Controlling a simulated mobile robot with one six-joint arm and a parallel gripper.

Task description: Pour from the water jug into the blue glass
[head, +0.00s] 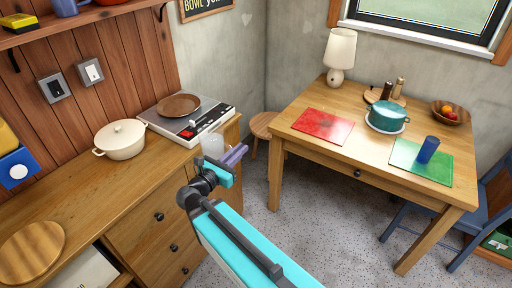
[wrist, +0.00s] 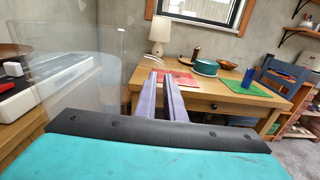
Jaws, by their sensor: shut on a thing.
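The water jug (head: 212,146) is clear and see-through, in front of the stove at the counter's right end in the head view. In the wrist view the jug (wrist: 75,62) stands large at the left, beside the fingers. My gripper (head: 237,154), with purple fingers, is shut on the jug at its right side; the exact hold, likely the handle, is hard to make out. The gripper also shows in the wrist view (wrist: 163,84). The water level cannot be told. The blue glass (head: 428,150) stands upright on the green mat (head: 408,163), apart from my gripper; it also shows in the wrist view (wrist: 249,76).
The wooden table (head: 320,153) also holds a red mat (head: 323,125), a teal pot (head: 387,116), a fruit bowl (head: 450,112) and a lamp (head: 339,55). A blue chair (head: 490,205) stands at its right. A cream pot (head: 120,140) and stove (head: 185,122) are on the counter.

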